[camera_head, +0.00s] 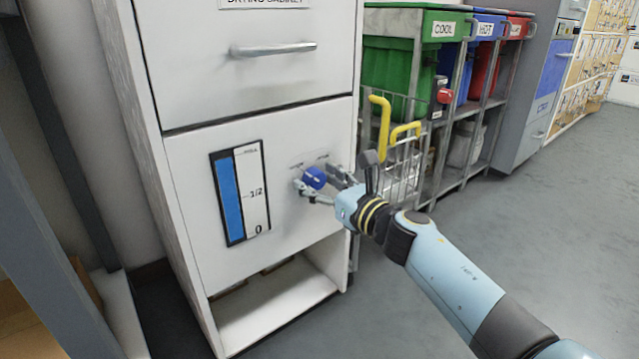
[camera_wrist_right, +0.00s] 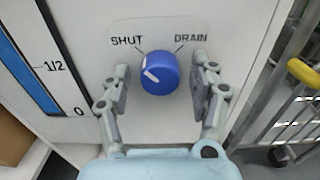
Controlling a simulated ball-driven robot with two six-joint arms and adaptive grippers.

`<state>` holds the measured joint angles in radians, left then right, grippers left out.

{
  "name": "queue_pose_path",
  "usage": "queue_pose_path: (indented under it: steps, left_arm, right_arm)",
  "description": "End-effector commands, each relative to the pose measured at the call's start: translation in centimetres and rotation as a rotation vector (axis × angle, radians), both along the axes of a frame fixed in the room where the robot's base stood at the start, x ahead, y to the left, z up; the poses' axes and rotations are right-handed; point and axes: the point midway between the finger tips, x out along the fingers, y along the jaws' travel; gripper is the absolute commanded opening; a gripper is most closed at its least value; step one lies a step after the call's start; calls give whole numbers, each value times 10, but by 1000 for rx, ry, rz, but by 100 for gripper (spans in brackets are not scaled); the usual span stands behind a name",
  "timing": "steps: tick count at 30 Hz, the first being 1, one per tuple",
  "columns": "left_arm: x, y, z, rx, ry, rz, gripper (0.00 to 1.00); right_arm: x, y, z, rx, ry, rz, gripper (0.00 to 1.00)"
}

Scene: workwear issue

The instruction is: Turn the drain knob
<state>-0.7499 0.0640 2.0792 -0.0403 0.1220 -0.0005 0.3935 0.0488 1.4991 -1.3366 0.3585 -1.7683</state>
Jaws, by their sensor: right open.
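The blue drain knob (camera_head: 315,177) sits on the lower front of the white drying cabinet (camera_head: 190,150). In the right wrist view the knob (camera_wrist_right: 160,73) lies between the labels SHUT and DRAIN, and its white pointer mark is on its left side, towards SHUT. My right gripper (camera_head: 322,180) is open with its fingers on either side of the knob. In the right wrist view the gripper (camera_wrist_right: 162,80) shows gaps between each finger and the knob. A level gauge (camera_head: 240,192) with a blue column stands left of the knob. My left gripper is not in view.
A cabinet handle (camera_head: 273,49) is above. An open shelf (camera_head: 278,300) lies below the knob. To the right stand a wire cart with a yellow handle (camera_head: 381,125) and a rack with green (camera_head: 395,75), blue and red bins. The grey floor at right is clear.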

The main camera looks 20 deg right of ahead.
Motion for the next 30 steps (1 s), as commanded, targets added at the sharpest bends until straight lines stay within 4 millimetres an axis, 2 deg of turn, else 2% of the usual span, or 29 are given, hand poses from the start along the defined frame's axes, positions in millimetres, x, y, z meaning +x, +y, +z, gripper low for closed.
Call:
queue_pose_path:
  steps: [7, 8, 20, 30]
  left_arm:
    - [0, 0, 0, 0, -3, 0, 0]
    - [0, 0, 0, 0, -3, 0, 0]
    - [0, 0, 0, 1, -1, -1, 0]
    - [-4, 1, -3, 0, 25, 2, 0]
  right_arm:
    - [1, 0, 0, 0, 1, 0, 62]
    - [1, 0, 0, 0, 1, 0, 59]
    - [1, 0, 0, 0, 1, 0, 7]
    - [1, 0, 1, 46, 18, 0, 6]
